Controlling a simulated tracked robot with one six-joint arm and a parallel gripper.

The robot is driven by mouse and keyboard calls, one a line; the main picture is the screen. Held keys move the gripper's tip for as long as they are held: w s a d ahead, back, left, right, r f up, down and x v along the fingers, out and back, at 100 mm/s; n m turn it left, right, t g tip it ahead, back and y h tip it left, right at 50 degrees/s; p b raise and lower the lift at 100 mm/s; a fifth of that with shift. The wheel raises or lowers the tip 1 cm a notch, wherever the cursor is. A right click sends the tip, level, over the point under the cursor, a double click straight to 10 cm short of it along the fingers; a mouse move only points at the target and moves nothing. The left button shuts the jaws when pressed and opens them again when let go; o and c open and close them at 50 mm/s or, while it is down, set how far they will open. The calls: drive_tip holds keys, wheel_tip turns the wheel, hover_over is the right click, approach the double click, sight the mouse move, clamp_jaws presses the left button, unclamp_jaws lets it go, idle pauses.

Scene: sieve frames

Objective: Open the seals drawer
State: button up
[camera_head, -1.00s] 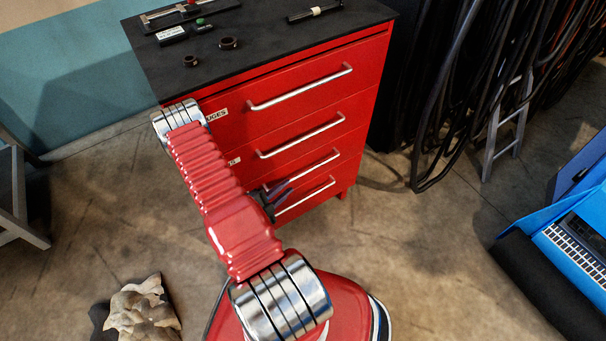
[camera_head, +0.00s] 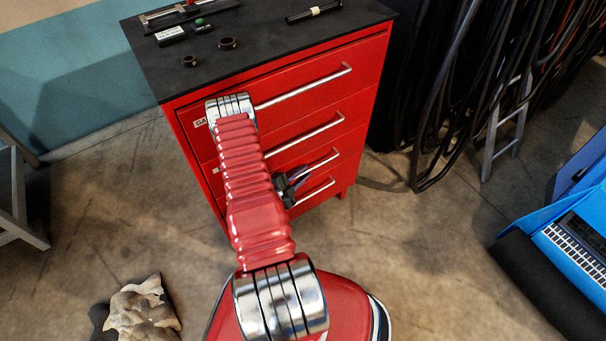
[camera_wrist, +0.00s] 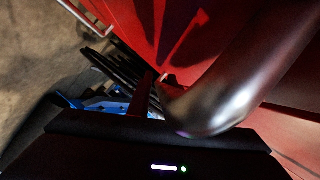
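The red drawer cabinet (camera_head: 330,85) has several drawers with metal bar handles, all looking shut. The top label (camera_head: 200,123) reads "GA" before my arm covers it. The second label is mostly covered, and no "seals" label is readable. My dark gripper (camera_head: 287,188) is at the left end of the third handle (camera_head: 324,159), above the bottom handle (camera_head: 318,189). In the wrist view a blurred metal handle (camera_wrist: 235,85) is very close, just above my gripper's dark body. Whether the fingers touch or surround it, or how far apart they are, I cannot tell.
Small tools and rings (camera_head: 228,43) lie on the black cabinet top. Hanging black cables (camera_head: 440,90) and a small ladder (camera_head: 508,125) are to the right. A blue case (camera_head: 570,220) is at the right edge, a crumpled cloth (camera_head: 140,310) at lower left. The floor right of the cabinet is open.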

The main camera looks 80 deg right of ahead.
drive_tip(key=shift+d, duration=0.15)
clamp_jaws()
idle(0.5)
